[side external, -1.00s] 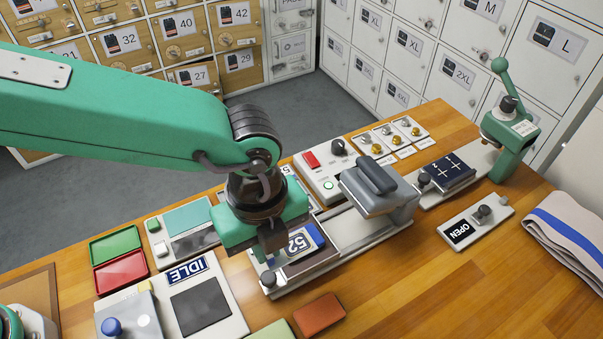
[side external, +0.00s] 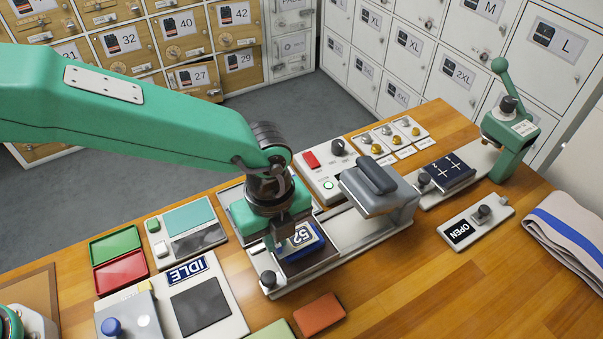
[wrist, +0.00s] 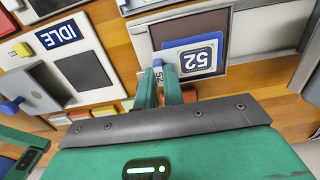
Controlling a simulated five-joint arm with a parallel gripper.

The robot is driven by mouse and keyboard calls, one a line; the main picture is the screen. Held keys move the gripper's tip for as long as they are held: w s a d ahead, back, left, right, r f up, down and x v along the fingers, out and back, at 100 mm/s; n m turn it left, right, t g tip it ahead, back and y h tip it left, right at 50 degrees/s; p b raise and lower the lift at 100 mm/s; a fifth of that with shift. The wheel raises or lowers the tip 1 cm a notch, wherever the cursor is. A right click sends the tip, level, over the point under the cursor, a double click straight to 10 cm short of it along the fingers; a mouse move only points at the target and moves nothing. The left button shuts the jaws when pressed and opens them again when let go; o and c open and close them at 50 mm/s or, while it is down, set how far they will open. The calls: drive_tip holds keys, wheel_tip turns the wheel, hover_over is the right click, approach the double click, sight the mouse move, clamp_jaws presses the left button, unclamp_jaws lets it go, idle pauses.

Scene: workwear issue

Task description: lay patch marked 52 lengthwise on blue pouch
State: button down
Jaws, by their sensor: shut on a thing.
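Whether the patch touches the pouch is unclear.
The grey press head (side external: 375,190) stands right of the pouch on its rails. A panel marked IDLE (side external: 187,270) lies left. Red and green trays (side external: 118,258) sit further left. A red block (side external: 320,314) lies in front.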

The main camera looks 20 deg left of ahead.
drive_tip(key=shift+f, duration=0.4)
drive_tip(key=shift+f, duration=0.1)
drive_tip(key=c, duration=1.5)
unclamp_jaws()
wheel_tip(320, 180, up, 12)
drive_tip(key=shift+r, duration=0.15)
